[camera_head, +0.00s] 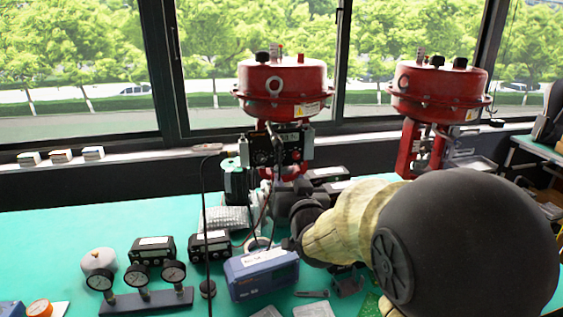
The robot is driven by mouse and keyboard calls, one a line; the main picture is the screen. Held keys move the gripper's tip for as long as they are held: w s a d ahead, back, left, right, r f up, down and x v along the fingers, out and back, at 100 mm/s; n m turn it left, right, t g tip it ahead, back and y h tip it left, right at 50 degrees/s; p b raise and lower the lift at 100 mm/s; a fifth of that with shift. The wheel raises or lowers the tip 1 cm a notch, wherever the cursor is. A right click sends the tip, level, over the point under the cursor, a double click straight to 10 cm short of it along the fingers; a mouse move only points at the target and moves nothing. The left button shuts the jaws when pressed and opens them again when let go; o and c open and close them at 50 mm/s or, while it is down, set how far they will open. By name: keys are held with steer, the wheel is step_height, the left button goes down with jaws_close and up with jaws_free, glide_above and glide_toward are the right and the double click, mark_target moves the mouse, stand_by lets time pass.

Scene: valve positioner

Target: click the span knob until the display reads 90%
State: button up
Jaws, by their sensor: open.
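The valve positioner (280,149) is a dark box with small knobs and a display, mounted under the left red actuator (283,88). Its display is too small to read. I cannot tell which knob is the span knob. My arm reaches in from the right, with a beige sleeve and a large dark round part. My gripper (284,192) is a small dark shape at its end, just below the positioner. It looks apart from the knobs and holds nothing that I can see. Its fingers are hard to make out against the dark parts behind.
The green bench (60,250) holds a blue box (262,273), a three-gauge manifold (143,298) and several dark instruments. A second red actuator (437,93) stands at the right. A thin dark cable (204,225) hangs left of the positioner. My arm hides the bench's right part.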

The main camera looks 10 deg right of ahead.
mark_target(280, 158)
steer(key=w, duration=1.1)
steer(key=shift+w+p, duration=0.2)
steer(key=shift+p, duration=0.2)
jaws_close()
